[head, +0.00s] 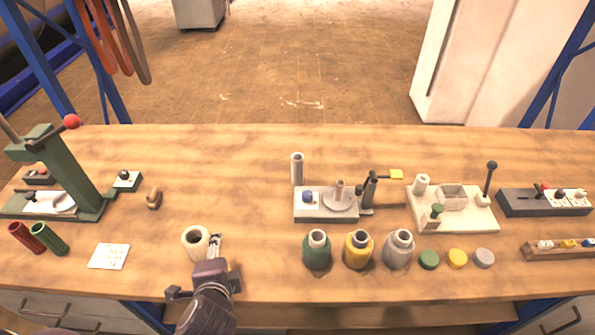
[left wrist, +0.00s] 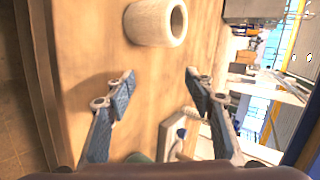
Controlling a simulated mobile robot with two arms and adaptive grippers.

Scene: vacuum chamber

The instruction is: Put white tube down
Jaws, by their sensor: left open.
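The white tube (head: 195,243) is a cream-white hollow cylinder on the wooden table, left of centre near the front. It also shows at the top of the left wrist view (left wrist: 150,22), upright on the tabletop with its open end up. My left gripper (head: 214,243) is just to the right of the tube in the head view. In the left wrist view its two blue-padded fingers (left wrist: 160,85) are spread apart with nothing between them, and the tube is outside them. My right gripper is not in view.
Green (head: 317,250), yellow (head: 359,250) and grey (head: 398,250) bottles stand right of my gripper. A green press (head: 70,180) occupies the far left.

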